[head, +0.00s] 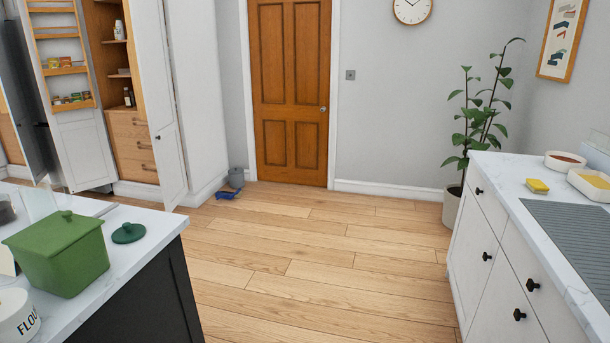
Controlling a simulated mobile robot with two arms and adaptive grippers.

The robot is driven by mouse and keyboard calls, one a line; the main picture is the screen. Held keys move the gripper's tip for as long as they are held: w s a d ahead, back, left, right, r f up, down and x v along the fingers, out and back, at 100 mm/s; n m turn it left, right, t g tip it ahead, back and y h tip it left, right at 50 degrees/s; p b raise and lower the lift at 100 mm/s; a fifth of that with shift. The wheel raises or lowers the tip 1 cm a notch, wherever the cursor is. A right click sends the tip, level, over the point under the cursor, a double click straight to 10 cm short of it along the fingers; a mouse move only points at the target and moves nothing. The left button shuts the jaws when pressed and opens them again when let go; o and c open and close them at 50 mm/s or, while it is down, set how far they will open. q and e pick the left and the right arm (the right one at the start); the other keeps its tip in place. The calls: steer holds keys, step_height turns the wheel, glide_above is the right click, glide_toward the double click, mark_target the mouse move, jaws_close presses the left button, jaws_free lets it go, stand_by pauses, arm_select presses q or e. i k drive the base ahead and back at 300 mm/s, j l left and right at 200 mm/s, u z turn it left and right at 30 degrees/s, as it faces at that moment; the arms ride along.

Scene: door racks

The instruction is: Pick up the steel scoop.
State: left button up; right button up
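I cannot make out a steel scoop in the head view. Neither of my grippers is in the picture. An open pantry cupboard (130,122) stands at the back left, with a few jars on its shelves and wooden drawers below. Its door rack (68,71) holds small packets and jars on wooden shelves. A white flour tin (17,318) is cut off at the bottom left corner of the island worktop (137,257).
A green lidded bin (58,257) and a dark green lid (128,233) are on the island. A drawer counter (482,237) with bowls stands right. The wooden floor (310,265) between is clear.

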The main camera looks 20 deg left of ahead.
mark_target(105, 211)
steer(key=i+u, duration=0.2)
steer(key=i, duration=0.35)
steer(key=i+l+u, duration=0.1)
steer(key=i+u, duration=0.15)
steer(key=i, duration=0.35)
steer(key=i+l+u, duration=0.2)
steer(key=i, duration=0.35)
steer(key=i+u, duration=0.25)
steer(key=u, duration=0.2)
steer(key=i+u, duration=0.2)
steer(key=u, duration=0.3)
steer(key=i+l+u, duration=0.2)
steer(key=u, duration=0.25)
steer(key=i+l+u, duration=0.2)
steer(key=u, duration=0.25)
steer(key=i+l+u, duration=0.1)
steer(key=l+u, duration=0.35)
steer(key=i+l+u, duration=0.2)
steer(key=u, duration=0.2)
steer(key=i+l+u, duration=0.2)
steer(key=l+u, duration=0.2)
steer(key=i+l+u, duration=0.1)
steer(key=l+u, duration=0.2)
steer(key=u, duration=0.15)
steer(key=l+u, duration=0.4)
steer(key=i, duration=0.05)
